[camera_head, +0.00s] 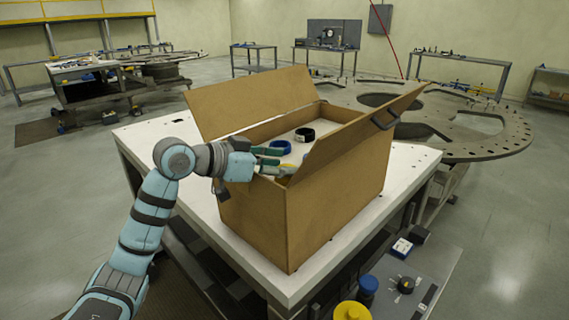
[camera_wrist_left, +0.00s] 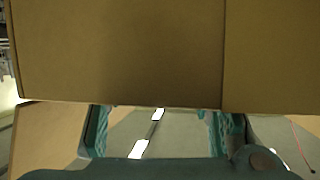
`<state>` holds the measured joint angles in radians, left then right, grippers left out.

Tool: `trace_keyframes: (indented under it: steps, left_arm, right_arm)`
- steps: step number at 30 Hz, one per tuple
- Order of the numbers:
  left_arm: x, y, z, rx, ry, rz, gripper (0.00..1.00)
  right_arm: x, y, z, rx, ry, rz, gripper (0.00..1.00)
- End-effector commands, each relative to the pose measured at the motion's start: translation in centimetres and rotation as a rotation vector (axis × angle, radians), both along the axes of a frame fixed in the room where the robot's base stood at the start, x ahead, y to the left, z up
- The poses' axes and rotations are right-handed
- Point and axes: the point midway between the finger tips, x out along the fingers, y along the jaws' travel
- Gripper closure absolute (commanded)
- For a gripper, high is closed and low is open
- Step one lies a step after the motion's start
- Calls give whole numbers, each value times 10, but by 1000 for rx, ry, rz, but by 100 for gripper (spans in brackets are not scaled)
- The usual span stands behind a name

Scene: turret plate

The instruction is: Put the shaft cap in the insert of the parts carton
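The parts carton (camera_head: 335,195) is an open brown cardboard box with raised flaps on the white-topped table. Inside it is a pale insert (camera_head: 291,152) bearing a blue ring (camera_head: 280,147) and a black ring (camera_head: 305,135). I cannot tell whether either ring is the shaft cap. My left gripper (camera_head: 270,161) reaches over the carton's left rim, and the near flap partly hides it. In the left wrist view the two teal fingers (camera_wrist_left: 156,132) stand wide apart with nothing visible between them, and cardboard fills the upper part. My right gripper is out of view.
The white table top (camera_head: 190,150) has bare room left of the carton. A lower shelf at the front right holds a yellow cylinder (camera_head: 351,311), a blue cylinder (camera_head: 368,285) and a black knob (camera_head: 405,284). A large grey turret plate (camera_head: 480,145) stands behind on the right.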

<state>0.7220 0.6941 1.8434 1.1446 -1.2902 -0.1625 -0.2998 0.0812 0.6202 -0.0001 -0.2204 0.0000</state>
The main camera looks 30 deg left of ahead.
Motion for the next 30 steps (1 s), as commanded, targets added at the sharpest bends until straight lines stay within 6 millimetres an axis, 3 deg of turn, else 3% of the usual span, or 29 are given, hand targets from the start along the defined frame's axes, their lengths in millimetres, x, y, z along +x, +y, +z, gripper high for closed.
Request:
trace_keyframes:
  steps: [1, 11, 16, 30]
  left_arm:
    - [-1, 1, -18, -3, 50, 3, 35]
    - [-1, 2, -18, -3, 49, 4, 35]
    - [-2, 3, -4, -3, 47, 6, 35]
    - [-81, 49, 34, 10, 34, 6, 35]
  right_arm:
    - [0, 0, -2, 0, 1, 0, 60]
    - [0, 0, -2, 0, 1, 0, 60]
    - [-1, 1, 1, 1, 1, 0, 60]
    - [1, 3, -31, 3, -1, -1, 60]
